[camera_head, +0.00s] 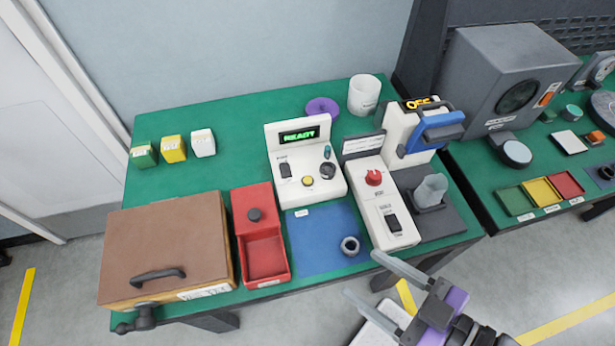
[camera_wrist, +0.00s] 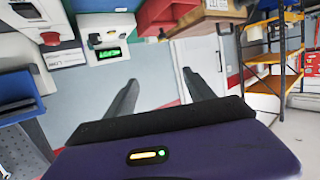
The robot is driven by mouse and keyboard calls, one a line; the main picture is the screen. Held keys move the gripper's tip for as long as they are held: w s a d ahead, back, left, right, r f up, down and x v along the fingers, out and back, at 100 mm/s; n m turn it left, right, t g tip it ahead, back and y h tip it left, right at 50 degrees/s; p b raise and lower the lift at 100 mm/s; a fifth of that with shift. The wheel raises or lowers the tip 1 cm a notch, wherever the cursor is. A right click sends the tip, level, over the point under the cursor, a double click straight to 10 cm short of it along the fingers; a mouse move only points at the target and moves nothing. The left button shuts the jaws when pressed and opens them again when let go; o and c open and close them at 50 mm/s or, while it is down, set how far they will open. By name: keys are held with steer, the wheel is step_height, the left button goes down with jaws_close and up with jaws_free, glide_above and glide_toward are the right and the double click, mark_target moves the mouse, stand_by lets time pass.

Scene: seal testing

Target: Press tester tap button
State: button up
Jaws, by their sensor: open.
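A white tester with a green READY display (camera_head: 299,135) stands at the middle of the green table. Its sloped front carries a yellow button (camera_head: 307,181), a black rocker switch (camera_head: 285,170), a black knob (camera_head: 328,170) and a small green toggle (camera_head: 327,152). My gripper (camera_head: 363,275) is open and empty, in front of the table's near edge, to the lower right of the tester and apart from it. In the wrist view the open fingers (camera_wrist: 159,76) show, and the tester's display (camera_wrist: 108,54) is at the upper left, upside down.
Right of the tester stand a white unit with a red knob (camera_head: 374,178) and a press with a blue lever (camera_head: 437,125). A blue mat (camera_head: 318,240) bears a dark ring (camera_head: 350,245). A red tray (camera_head: 265,258) and brown box (camera_head: 165,245) stand left.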

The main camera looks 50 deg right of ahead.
jaws_close()
stand_by(1.8)
